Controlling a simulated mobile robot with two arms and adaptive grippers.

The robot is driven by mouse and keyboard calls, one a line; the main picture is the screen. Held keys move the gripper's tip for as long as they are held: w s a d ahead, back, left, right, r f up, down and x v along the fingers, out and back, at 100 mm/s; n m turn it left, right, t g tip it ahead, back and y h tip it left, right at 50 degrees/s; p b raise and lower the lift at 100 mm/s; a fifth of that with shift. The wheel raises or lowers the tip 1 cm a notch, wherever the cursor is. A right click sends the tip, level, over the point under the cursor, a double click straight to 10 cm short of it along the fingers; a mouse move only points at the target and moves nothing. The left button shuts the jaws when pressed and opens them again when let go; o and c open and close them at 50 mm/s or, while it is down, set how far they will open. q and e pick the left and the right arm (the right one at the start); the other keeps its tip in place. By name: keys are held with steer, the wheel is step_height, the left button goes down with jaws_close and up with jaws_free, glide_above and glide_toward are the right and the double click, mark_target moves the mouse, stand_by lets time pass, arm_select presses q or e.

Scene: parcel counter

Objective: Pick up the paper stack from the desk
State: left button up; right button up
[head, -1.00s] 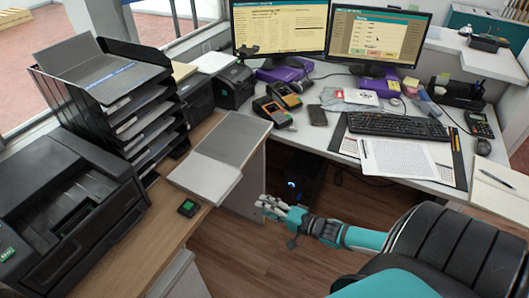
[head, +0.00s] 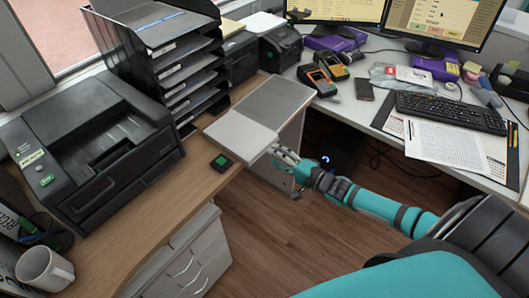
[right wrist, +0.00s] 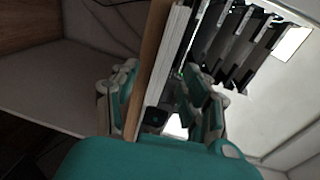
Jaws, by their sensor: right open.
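The paper stack (head: 240,135) lies on the wooden desk (head: 200,185) at its right edge, in the middle of the head view. Its near part is white and its far part grey. My right gripper (head: 277,156) is at the stack's near right corner. In the right wrist view, my right gripper (right wrist: 160,100) is open, with one finger on each side of the wooden desk edge (right wrist: 150,65) and the white stack edge (right wrist: 172,60). I cannot tell whether the fingers touch the stack. My left gripper is not in view.
A black printer (head: 90,145) and a black tray rack (head: 165,60) stand left of the stack. A small dark device (head: 221,162) lies just in front of it. A white mug (head: 44,268) is at lower left. Open floor (head: 290,235) lies right of the desk.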

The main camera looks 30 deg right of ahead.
mark_target(265, 149)
steer(key=shift+r+b+x, duration=0.15)
steer(key=shift+b+x, duration=0.25)
steer(key=shift+x, duration=0.85)
steer(key=shift+r+b+x, duration=0.2)
steer(key=shift+b+x, duration=0.2)
steer(key=shift+x, duration=0.9)
steer(key=shift+c, duration=0.4)
jaws_close()
steer(key=shift+w+r, duration=0.1)
steer(key=shift+r, duration=0.2)
